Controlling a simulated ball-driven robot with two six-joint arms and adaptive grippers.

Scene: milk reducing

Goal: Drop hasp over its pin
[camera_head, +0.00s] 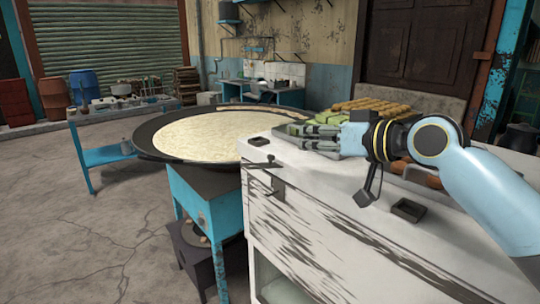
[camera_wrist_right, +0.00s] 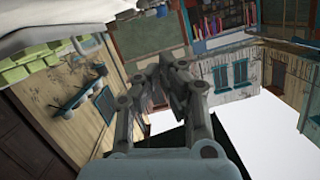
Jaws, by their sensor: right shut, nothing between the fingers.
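A dark metal bar with a small knob, which looks like the hasp (camera_head: 260,165), lies at the near left top edge of the worn white cabinet (camera_head: 330,222). Below it, on the cabinet's face, is a dark fitting with a thin rod, which looks like the pin (camera_head: 278,189). The bar appears raised and apart from the fitting. My right gripper (camera_head: 298,136) is shut and empty above the cabinet top, to the right of and beyond the hasp. In the right wrist view its fingers (camera_wrist_right: 172,62) are closed together. My left gripper is not in view.
A wide dark pan (camera_head: 150,150) of pale liquid stands left of the cabinet on a blue stand (camera_head: 205,205). Green and brown blocks (camera_head: 370,104) are behind my gripper. A small dark square dish (camera_head: 408,210) sits on the cabinet top. Space before the cabinet's left corner looks free.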

